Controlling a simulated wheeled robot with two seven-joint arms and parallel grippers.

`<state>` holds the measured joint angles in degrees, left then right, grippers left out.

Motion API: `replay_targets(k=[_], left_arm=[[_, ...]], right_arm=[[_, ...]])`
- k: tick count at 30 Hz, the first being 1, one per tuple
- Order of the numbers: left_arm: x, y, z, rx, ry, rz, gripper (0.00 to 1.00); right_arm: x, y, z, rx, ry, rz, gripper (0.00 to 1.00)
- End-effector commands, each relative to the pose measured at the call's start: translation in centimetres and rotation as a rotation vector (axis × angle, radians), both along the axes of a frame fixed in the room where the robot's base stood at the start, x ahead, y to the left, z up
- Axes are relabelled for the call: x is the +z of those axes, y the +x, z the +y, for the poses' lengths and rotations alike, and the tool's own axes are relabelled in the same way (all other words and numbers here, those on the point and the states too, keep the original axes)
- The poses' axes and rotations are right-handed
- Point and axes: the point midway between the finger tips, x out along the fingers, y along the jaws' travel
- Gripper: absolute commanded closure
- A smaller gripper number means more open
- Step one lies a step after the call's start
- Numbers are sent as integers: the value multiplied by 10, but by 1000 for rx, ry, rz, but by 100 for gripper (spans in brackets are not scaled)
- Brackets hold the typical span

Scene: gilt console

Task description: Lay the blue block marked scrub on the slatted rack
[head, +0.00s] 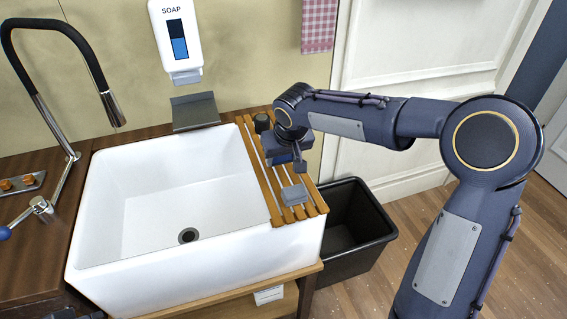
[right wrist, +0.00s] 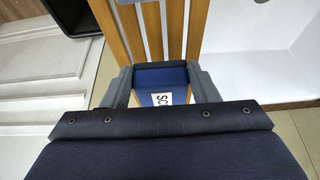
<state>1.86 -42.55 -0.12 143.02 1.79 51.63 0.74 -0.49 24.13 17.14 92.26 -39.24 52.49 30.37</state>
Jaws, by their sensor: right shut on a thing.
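The blue block (right wrist: 160,80) with a white label, of which "SC" can be read, sits between the fingers of my right gripper (right wrist: 161,84). A bit of the blue block (head: 283,158) shows in the head view under my right gripper (head: 288,163), which hides most of it. The gripper is shut on it over the slatted wooden rack (head: 309,204), which lies across the right side of the sink. Rack slats (right wrist: 174,30) run past the block in the right wrist view. I cannot tell whether the block touches them.
A grey block (head: 293,194) lies on the rack's near part. A dark cup (head: 262,122) stands by its far end. The white sink (head: 120,262) is to the left, a black bin (head: 374,228) to the right. A soap dispenser (head: 176,40) hangs behind.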

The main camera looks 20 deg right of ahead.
Motion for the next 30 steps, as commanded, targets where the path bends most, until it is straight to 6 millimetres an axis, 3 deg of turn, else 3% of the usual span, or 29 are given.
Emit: replay_targets(k=[8, 15, 27, 28, 30], left_arm=[[4, 0, 0, 0, 0, 0, 100], [5, 0, 0, 0, 0, 0, 100], [0, 0, 0, 0, 0, 0, 100], [1, 0, 0, 0, 0, 0, 100], [2, 0, 0, 0, 0, 0, 100]], right_arm=[[-17, 14, -5, -1, 1, 0, 71], [-50, 17, -7, 0, 0, 1, 71], [-57, 17, -6, 0, 0, -2, 71], [-55, 17, -7, 0, 0, -2, 43], [-55, 17, -7, -1, 0, -1, 34]])
